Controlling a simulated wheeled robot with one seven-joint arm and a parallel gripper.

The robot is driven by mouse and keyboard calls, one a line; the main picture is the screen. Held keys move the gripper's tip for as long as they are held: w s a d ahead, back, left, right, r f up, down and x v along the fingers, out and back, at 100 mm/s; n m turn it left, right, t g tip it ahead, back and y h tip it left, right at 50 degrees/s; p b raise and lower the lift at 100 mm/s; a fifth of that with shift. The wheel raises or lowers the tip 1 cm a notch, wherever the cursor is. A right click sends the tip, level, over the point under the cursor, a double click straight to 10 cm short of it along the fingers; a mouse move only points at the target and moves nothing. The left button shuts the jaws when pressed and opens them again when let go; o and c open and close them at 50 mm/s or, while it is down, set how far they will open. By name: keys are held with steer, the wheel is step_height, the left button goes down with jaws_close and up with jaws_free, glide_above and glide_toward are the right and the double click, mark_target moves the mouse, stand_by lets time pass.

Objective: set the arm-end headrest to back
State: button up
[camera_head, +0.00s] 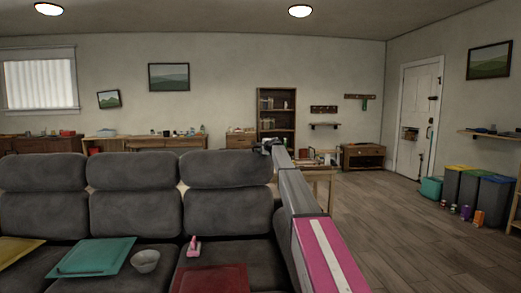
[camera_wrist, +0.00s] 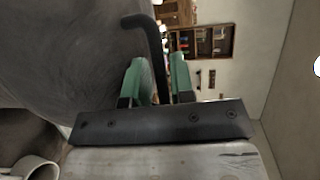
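The grey sofa's headrest at the end by the arm (camera_head: 227,168) stands upright in the head view, at the right of a row of three. In the wrist view, a large grey cushion surface (camera_wrist: 60,55) fills the left side. A black bent lever (camera_wrist: 152,38) sticks out beside it. My gripper (camera_wrist: 159,62) has two green fingers spread apart, with the lever running between them, nearer the left finger. I cannot tell whether they touch. In the head view my gripper (camera_head: 266,146) is small and dark by the headrest's upper right corner.
On the sofa seat lie a teal tray (camera_head: 95,257), a bowl (camera_head: 145,261), a pink item (camera_head: 194,247) and a dark red mat (camera_head: 210,279). Behind are a bookshelf (camera_head: 276,95) and low tables. Open wooden floor (camera_head: 385,220) lies to the right, before several bins.

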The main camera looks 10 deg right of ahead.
steer(key=shift+w+a, duration=0.1)
steer(key=shift+w, duration=0.15)
steer(key=shift+c, duration=0.3)
jaws_close()
steer(key=w+g, duration=0.1)
steer(key=w, duration=0.5)
steer(key=w+g, duration=0.1)
steer(key=w, duration=0.2)
steer(key=shift+f+m+g+h, duration=0.25)
steer(key=shift+m+g+h, duration=0.05)
steer(key=shift+m, duration=0.1)
steer(key=shift+w+f, duration=0.1)
steer(key=shift+w, duration=0.15)
steer(key=shift+o, duration=0.3)
jaws_free()
steer(key=shift+w, duration=0.1)
